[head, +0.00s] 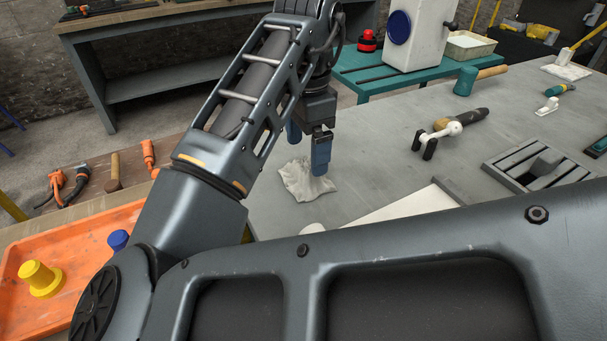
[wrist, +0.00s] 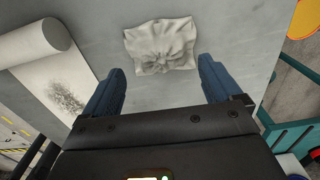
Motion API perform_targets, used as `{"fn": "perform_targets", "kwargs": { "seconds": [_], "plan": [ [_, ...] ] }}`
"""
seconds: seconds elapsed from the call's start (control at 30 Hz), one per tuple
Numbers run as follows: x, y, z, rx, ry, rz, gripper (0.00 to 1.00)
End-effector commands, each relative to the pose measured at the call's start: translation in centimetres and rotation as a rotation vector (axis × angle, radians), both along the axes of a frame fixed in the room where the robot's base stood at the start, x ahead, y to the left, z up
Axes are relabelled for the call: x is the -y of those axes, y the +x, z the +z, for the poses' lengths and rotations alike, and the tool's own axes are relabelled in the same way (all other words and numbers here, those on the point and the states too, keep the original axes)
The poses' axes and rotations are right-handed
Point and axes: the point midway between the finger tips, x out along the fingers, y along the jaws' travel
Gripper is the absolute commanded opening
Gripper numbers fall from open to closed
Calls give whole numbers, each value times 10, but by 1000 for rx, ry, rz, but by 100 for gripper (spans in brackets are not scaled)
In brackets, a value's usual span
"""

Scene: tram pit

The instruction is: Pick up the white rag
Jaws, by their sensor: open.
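The white rag (head: 304,181) lies crumpled on the grey table near its left edge in the head view. In the wrist view the rag (wrist: 161,46) lies ahead of the fingertips, near the top middle. My gripper (head: 308,155) is over the rag, pointing down; one blue finger overlaps the rag's far right part in the head view. In the wrist view my gripper (wrist: 160,72) is open, with its two blue fingers apart and nothing between them. The height of the fingertips above the table is hard to tell.
A paper roll (wrist: 45,45) lies left of the rag in the wrist view. A grey slotted block (head: 540,163), a teal mallet (head: 467,80) and a white-headed tool (head: 448,130) lie to the right. An orange tray (head: 85,256) stands left of the table.

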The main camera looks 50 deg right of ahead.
Motion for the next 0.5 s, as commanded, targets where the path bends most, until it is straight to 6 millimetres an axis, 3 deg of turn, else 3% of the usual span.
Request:
{"fn": "perform_targets", "kwargs": {
  "seconds": [0.23, 0.5],
  "plan": [
    [0, 2, -35, -4, -1, 1, 92],
    [1, 3, -41, 0, -1, 0, 92]
  ]
}}
